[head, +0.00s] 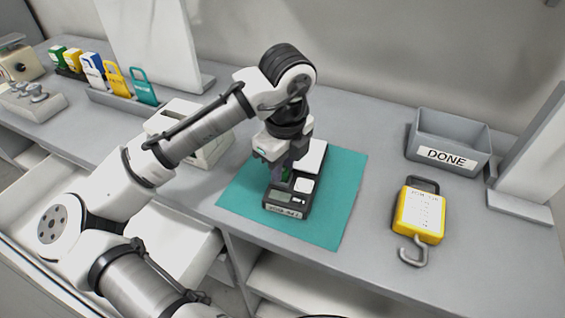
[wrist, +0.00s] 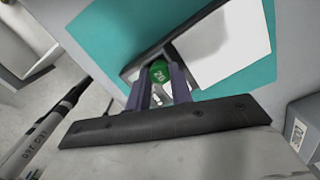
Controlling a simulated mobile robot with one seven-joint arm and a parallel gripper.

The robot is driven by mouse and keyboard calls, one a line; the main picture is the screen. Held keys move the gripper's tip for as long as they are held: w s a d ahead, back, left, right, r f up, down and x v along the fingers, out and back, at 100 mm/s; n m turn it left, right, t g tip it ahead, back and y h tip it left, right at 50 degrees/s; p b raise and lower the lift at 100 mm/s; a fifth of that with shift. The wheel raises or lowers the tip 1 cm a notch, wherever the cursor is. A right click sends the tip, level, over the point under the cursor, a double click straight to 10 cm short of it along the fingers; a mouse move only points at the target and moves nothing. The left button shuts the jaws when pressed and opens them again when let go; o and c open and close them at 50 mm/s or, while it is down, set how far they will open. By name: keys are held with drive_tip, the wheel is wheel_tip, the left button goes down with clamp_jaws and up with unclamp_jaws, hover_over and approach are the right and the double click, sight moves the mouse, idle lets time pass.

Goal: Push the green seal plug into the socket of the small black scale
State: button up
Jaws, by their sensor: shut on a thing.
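The small black scale (head: 285,211) sits on a teal mat (head: 343,195), with a white plate and a small display facing front. My gripper (head: 284,168) is over the left side of the scale, pointing down. In the wrist view, my gripper (wrist: 165,92) has its two fingers shut on the green seal plug (wrist: 159,72), whose round top shows between the fingertips. A little green of the plug (head: 287,174) also shows in the head view. The scale's dark body (wrist: 185,33) is right beside the plug. The socket is hidden, and I cannot tell whether the plug touches it.
A yellow hanging scale with a hook (head: 419,215) lies to the right. A grey bin labelled DONE (head: 449,141) stands behind it. A white device (head: 190,130) stands left of the mat, behind my arm. Coloured packs and tags stand at the far left.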

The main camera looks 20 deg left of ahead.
drive_tip(key=o, duration=1)
drive_tip(key=r, duration=1.3)
drive_tip(key=shift+s+d+r, duration=0.4)
